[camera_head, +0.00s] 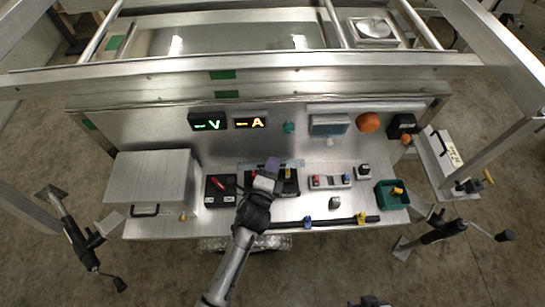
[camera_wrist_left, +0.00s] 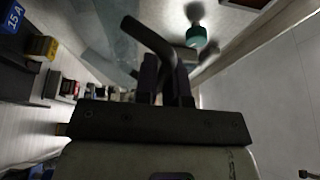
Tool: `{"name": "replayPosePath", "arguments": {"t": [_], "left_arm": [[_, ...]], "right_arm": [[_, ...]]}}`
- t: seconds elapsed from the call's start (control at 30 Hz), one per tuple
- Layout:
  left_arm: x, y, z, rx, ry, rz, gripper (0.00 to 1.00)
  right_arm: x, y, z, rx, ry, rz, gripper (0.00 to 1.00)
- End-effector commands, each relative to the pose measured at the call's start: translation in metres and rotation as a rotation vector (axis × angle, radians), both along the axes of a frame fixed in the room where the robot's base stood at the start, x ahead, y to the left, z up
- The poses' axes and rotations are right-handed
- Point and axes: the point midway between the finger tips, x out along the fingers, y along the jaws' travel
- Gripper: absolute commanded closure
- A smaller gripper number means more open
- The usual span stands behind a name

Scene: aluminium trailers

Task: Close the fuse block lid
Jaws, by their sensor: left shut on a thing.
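The black fuse block (camera_head: 291,187) sits on the metal shelf, partly hidden by my left gripper. Its clear bluish lid (camera_head: 295,163) shows at the block's back edge and appears raised. My left gripper (camera_head: 272,168) is over the left part of the block. In the left wrist view the lid looks like a bluish see-through sheet (camera_wrist_left: 112,35). There the fingers (camera_wrist_left: 167,82) are shut close together on a dark bent piece (camera_wrist_left: 148,38), which seems to belong to the lid. A dark part (camera_head: 370,301) at the bottom edge may be my right gripper; its jaws cannot be made out.
A metal box (camera_head: 152,178) stands left of a black switch box (camera_head: 220,189). Right are a grey switch panel (camera_head: 330,181) and a green bin (camera_head: 391,195). A black bar (camera_head: 335,222) with clips runs along the front edge. Lit meters (camera_head: 208,122) are on the back panel.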

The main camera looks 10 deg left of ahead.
Motion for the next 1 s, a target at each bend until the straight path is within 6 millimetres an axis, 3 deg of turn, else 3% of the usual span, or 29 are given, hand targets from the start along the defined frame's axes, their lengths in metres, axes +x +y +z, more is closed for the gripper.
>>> {"name": "replayPosePath", "arguments": {"t": [0.63,0.67,0.8,0.9,1.0], "left_arm": [[-0.0058,-0.0003,-0.0078,0.001,0.007,0.002,1.00],[-0.0058,-0.0002,-0.0079,0.001,0.007,0.002,0.87],[-0.0056,-0.0003,-0.0072,0.001,0.006,0.002,0.74],[-0.0056,-0.0004,-0.0071,0.001,0.006,0.002,0.66],[-0.0056,-0.0004,-0.0075,0.000,0.007,0.002,0.66]], "right_arm": [[0.0001,0.0002,-0.0001,0.001,-0.001,-0.001,0.59],[0.0001,0.0005,-0.0001,0.002,-0.001,-0.002,0.59],[0.0002,0.0013,0.0001,0.005,0.000,-0.003,0.59],[0.0003,0.0018,0.0001,0.006,-0.001,-0.004,0.59],[0.0002,0.0019,0.0001,0.007,-0.001,-0.004,0.59]]}}
